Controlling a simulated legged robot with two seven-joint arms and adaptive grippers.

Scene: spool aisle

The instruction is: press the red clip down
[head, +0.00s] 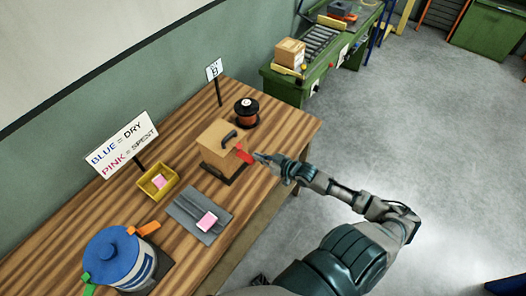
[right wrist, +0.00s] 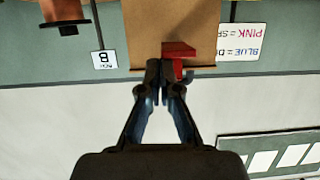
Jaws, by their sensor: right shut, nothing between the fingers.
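The red clip (head: 244,155) is on the side of a tan box (head: 222,143) with a dark handle on top, on the wooden table. In the right wrist view the red clip (right wrist: 179,50) stands out from the tan face of the box (right wrist: 150,25). My right gripper (head: 259,157) is shut and empty, with its fingertips close beside the clip. In the right wrist view the closed fingertips (right wrist: 166,66) lie just below and left of the clip; I cannot tell whether they touch it. My left gripper is not in view.
A blue-lidded drum (head: 112,254) with orange and green clips stands at the near left. A yellow bin (head: 157,181) and a grey mat (head: 188,214) each hold a pink piece. A sign (head: 122,144) stands along the wall side.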

